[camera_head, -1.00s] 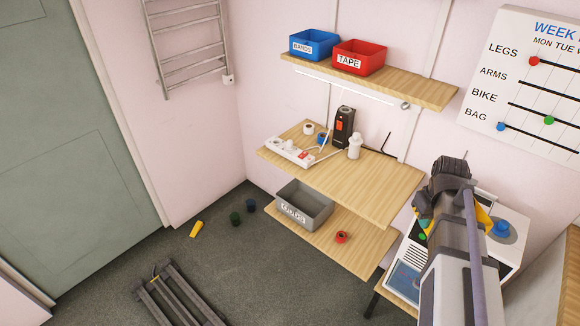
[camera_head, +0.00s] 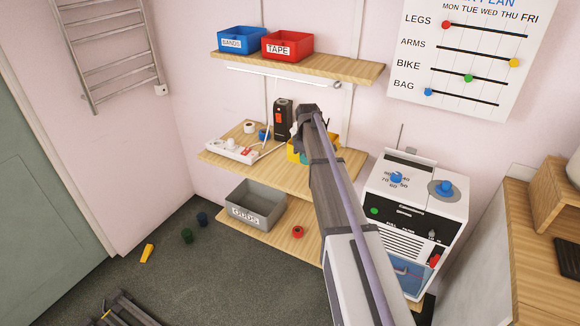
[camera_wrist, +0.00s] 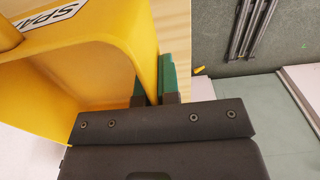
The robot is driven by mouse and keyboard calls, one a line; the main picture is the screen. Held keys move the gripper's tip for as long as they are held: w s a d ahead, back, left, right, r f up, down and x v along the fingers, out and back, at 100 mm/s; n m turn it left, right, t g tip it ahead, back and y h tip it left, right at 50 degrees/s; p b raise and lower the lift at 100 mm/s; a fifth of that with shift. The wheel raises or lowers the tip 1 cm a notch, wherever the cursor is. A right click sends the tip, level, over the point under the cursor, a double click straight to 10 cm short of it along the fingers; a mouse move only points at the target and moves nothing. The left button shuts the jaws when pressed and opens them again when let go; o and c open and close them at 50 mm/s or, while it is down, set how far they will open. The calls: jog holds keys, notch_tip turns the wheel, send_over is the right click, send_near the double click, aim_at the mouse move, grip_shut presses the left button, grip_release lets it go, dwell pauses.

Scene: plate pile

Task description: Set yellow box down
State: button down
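The yellow box (camera_head: 294,154) is at the middle wooden shelf (camera_head: 345,163), partly hidden behind my arm in the head view. In the wrist view the yellow box (camera_wrist: 115,50) fills the upper left, with a white label cut off at "SPA". My gripper (camera_wrist: 154,85) has its green fingertips on either side of one box wall, with the wall between them. In the head view my gripper (camera_head: 304,136) is largely hidden by its own wrist. I cannot tell whether the box touches the shelf.
A white power strip (camera_head: 231,150), a black device (camera_head: 283,118) and a blue roll (camera_head: 263,135) are on the shelf's left and back. Blue (camera_head: 237,40) and red (camera_head: 287,46) boxes stand on the shelf above. A grey box (camera_head: 255,204) is below. A white machine (camera_head: 400,207) stands right.

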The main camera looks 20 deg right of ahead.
aim_at(304, 186)
notch_tip(304, 186, down, 10)
jog(key=b, duration=0.8)
jog(key=shift+r, duration=0.25)
jog(key=shift+r+p, duration=0.35)
jog(key=shift+f, duration=0.3)
jog(key=c, duration=1.4)
grip_release()
jog(key=shift+r, duration=0.1)
jog(key=shift+o, duration=0.2)
notch_tip(304, 186, up, 13)
jog(key=p, duration=1.2)
jog(key=shift+a+f, duration=0.1)
jog(key=shift+f, duration=0.15)
